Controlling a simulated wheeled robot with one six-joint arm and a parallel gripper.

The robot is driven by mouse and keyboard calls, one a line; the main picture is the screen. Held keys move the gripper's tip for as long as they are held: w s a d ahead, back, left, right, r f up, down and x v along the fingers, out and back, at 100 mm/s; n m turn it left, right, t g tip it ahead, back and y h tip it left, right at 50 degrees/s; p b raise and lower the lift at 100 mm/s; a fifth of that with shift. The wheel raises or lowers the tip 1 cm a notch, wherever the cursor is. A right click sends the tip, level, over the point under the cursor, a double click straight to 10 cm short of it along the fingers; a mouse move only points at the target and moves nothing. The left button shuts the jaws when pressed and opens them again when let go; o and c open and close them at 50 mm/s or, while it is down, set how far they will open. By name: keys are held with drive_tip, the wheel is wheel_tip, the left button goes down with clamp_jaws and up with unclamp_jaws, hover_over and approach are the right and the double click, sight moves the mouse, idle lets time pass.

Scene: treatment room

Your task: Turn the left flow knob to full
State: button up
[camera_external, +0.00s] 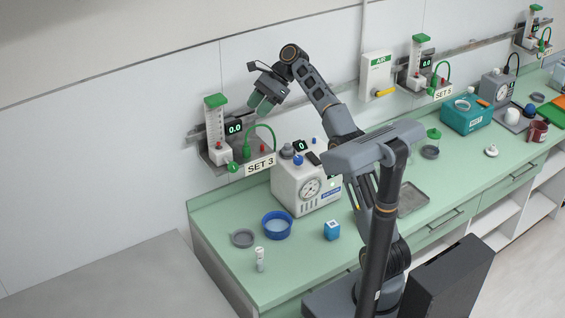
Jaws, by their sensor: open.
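The left flow unit (213,128) hangs on the wall rail, a clear tube with a green top on a white block. A round green knob (232,168) with a light mark is low at its front. Its display (235,128) reads 0.0 and its label (261,164) reads SET 3. My gripper (259,106) is open, in the air up and to the right of the knob, clearly apart from it. It appears empty, though its fingertips are small in this view.
A green hose (266,130) arches from the unit below my gripper. A white machine with a gauge (310,188) stands below it on the green counter (222,204). A second flow unit (416,60) labelled SET 5 and a white AIR box (377,72) are further right.

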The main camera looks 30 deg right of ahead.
approach(235, 163)
drive_tip(key=v, duration=0.3)
drive_tip(key=x, duration=1.3)
drive_tip(key=shift+a+f+p, duration=0.3)
drive_tip(key=shift+p, duration=0.05)
drive_tip(key=shift+c, duration=0.5)
